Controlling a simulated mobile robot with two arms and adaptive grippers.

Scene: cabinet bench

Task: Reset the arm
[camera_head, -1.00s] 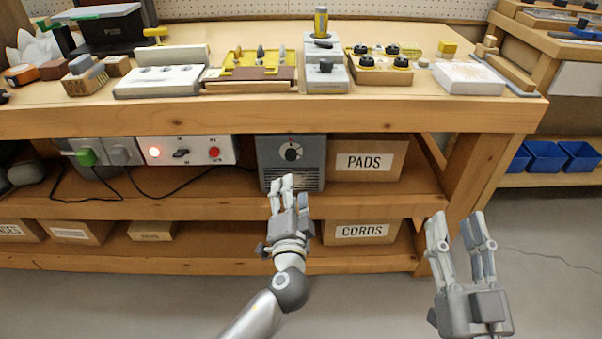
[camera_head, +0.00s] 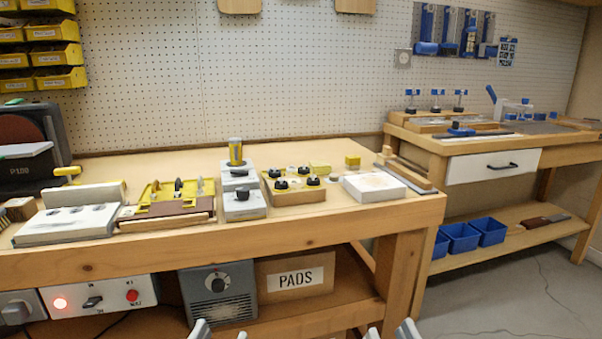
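My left gripper (camera_head: 221,333) shows only as grey fingertips at the bottom edge, below the grey dial box. My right gripper (camera_head: 390,332) shows only as fingertips at the bottom edge, right of the PADS box. In each pair the tips stand apart with nothing visible between them. The palms and both arms are out of view. Neither gripper visibly touches the bench (camera_head: 330,226).
On the bench top stand a white panel (camera_head: 66,224), a yellow fixture (camera_head: 172,192), a grey switch block (camera_head: 244,206), a knob block (camera_head: 295,193) and a white slab (camera_head: 373,187). Below are a dial box (camera_head: 218,292) and a PADS box (camera_head: 295,277). Blue bins (camera_head: 460,238) sit right.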

